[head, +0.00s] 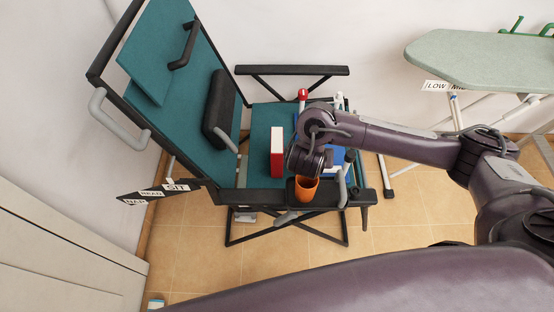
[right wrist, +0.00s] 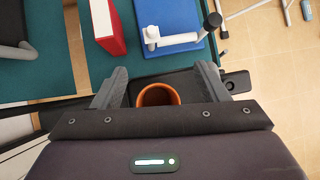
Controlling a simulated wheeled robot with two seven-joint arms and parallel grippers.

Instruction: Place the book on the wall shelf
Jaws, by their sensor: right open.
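A red book with a white page block (head: 277,152) stands on the teal seat of a folding chair (head: 262,118). The red and white book also shows at the top of the right wrist view (right wrist: 103,25). My right gripper (right wrist: 162,75) is open and empty, over the chair's near armrest, to the right of the book and apart from it. An orange cup (head: 306,190) sits at that armrest; in the right wrist view the cup (right wrist: 158,95) shows between the fingers, and contact cannot be told. My left gripper is out of view. I cannot make out a wall shelf.
A blue flat object (right wrist: 178,22) with a pale rod lies on the seat beside the book. A red-topped item (head: 303,95) is at the seat's back edge. An ironing board (head: 480,62) stands at the upper right. Tiled floor (head: 400,240) is clear near the chair.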

